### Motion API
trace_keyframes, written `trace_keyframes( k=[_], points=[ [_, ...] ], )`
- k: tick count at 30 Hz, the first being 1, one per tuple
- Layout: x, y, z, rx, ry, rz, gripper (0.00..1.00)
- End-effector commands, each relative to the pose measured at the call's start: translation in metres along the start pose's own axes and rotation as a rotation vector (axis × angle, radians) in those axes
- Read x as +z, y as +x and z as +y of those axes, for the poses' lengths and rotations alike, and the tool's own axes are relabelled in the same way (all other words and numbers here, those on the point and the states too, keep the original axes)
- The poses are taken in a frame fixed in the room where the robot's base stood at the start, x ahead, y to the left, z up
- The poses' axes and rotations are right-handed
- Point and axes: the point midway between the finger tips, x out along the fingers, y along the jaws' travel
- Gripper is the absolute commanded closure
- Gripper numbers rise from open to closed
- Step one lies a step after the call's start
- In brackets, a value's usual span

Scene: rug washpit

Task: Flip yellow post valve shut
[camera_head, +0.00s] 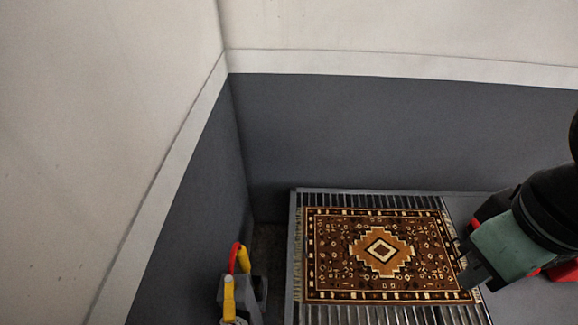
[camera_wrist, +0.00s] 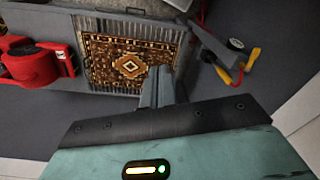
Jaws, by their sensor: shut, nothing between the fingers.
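A grey valve post (camera_head: 257,290) stands at the lower left in the head view, cut off by the bottom edge. It carries a yellow lever (camera_head: 229,292), with another yellow piece (camera_head: 243,260) beside a red handle (camera_head: 234,257). In the wrist view the post (camera_wrist: 231,58) is at the upper right, with yellow parts (camera_wrist: 253,59) sticking out from it. I cannot tell the valve's exact setting. My gripper (camera_head: 468,268) is at the right in the head view, well apart from the post. Its fingers (camera_wrist: 158,85) are shut and empty in the wrist view.
A patterned brown rug (camera_head: 333,279) lies on a slatted grey rack (camera_head: 298,225) between the post and my gripper. A red machine (camera_wrist: 38,62) shows at the left in the wrist view. Dark-based walls (camera_head: 190,220) close in behind and left of the post.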

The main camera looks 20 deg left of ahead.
Motion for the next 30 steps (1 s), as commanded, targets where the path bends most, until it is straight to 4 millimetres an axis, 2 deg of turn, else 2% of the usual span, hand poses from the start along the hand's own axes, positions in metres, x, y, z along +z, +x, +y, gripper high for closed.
trace_keyframes(
  k=[4, 8, 14, 19, 24, 30],
  points=[
    [-0.001, 0.004, -0.004, -0.018, 0.026, -0.007, 1.0],
    [-0.004, 0.026, -0.022, -0.115, 0.173, -0.054, 1.0],
    [-0.022, 0.076, -0.076, -0.364, 0.648, -0.22, 1.0],
    [-0.052, 0.115, -0.113, -0.53, 1.098, -0.387, 1.0],
    [-0.083, 0.147, -0.132, -0.624, 1.463, -0.515, 1.0],
    [-0.102, 0.164, -0.138, -0.667, 1.662, -0.579, 1.0]
  ],
)
